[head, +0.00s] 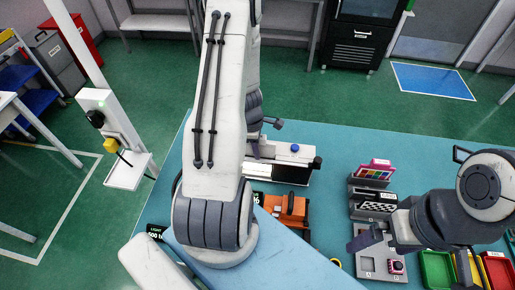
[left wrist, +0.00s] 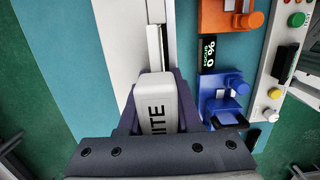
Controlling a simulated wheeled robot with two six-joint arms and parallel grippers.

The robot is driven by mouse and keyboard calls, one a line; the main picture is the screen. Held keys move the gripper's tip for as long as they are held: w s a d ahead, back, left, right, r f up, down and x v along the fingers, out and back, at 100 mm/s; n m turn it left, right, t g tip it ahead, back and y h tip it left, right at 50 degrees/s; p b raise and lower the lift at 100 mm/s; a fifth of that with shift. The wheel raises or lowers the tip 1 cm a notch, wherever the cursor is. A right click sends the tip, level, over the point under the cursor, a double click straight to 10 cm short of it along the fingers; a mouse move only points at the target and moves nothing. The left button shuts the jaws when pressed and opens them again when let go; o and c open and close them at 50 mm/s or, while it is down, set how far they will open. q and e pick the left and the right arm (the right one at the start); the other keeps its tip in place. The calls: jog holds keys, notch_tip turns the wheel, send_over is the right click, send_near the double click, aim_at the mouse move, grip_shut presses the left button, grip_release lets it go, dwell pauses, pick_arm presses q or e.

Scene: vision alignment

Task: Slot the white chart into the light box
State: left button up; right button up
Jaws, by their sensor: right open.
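In the left wrist view, the white chart's block (left wrist: 157,98), lettered "ITE", sits between the dark fingers of my left gripper (left wrist: 155,85), which is shut on it. A pale box with a narrow slot or rail (left wrist: 154,45) lies just beyond the block; I cannot tell whether the chart is in it. In the head view, the white light box (head: 294,171) with a black end stands behind the orange device. My left gripper (head: 262,150) is at its left end, partly hidden by my arm; the chart cannot be made out there. My right gripper (head: 366,241) is open and empty over a grey tray.
An orange device (head: 289,211) stands in front of the light box; a blue device (left wrist: 224,98) is right of my left gripper. A chart rack (head: 373,190), the grey tray (head: 372,268) and green (head: 436,266) and red (head: 499,268) bins are at the right. Teal tabletop (head: 335,143) is bare at the back.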

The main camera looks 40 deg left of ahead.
pick_arm(q)
jog(key=o, duration=0.3)
jog(key=r, duration=0.7)
jog(key=a+r+p, duration=0.1)
jog(key=r, duration=0.2)
jog(key=shift+s+a+r, duration=0.1)
jog(key=shift+s+r, duration=0.1)
jog(key=shift+s, duration=0.1)
